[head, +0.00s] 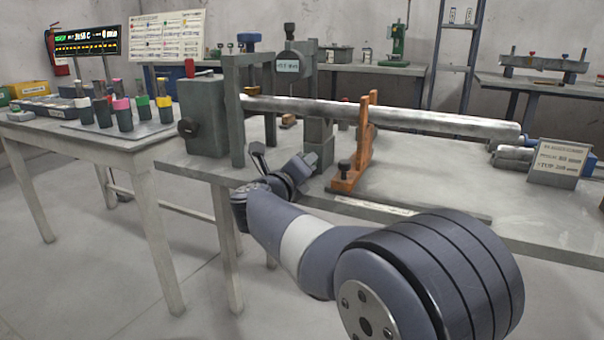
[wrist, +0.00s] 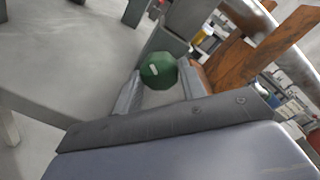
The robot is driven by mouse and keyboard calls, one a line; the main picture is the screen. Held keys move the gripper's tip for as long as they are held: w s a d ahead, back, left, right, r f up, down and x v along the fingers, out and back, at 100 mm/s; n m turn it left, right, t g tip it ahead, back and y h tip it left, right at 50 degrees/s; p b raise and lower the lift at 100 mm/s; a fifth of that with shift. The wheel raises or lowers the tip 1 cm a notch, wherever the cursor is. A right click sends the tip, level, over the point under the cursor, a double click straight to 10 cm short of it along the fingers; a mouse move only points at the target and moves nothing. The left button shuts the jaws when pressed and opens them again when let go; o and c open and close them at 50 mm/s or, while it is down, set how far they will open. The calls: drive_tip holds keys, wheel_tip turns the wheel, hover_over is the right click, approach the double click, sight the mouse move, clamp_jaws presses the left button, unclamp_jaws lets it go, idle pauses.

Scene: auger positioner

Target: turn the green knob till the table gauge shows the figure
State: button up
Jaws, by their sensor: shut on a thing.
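The green knob (wrist: 157,70) is a faceted, rounded knob with a pale mark on its face. It sits between the fingertips of my gripper (wrist: 160,77) in the wrist view, and the jaws are shut on it. In the head view my gripper (head: 304,163) reaches to the grey block (head: 318,146) under the bar, and the knob is hidden there. A small gauge with a pale display (head: 288,66) is mounted on the grey frame; its digits are too small to read. A sign plate (head: 558,162) stands at the right of the bench with dark lettering, hard to read.
A long metal bar (head: 400,116) runs above the bench, through the grey frame (head: 235,110). An orange bracket (head: 364,150) stands close to the right of my gripper. A side table (head: 90,142) with coloured-top pots is at left.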

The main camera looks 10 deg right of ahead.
drive_tip(key=m, duration=0.3)
drive_tip(key=shift+f+m, duration=0.15)
drive_tip(key=shift+m, duration=0.15)
drive_tip(key=shift+m+t, duration=0.3)
drive_tip(key=shift+m, duration=1.6)
drive_tip(key=o, duration=1)
drive_tip(key=p+v, duration=0.2)
drive_tip(key=v, duration=0.9)
drive_tip(key=shift+d, duration=0.1)
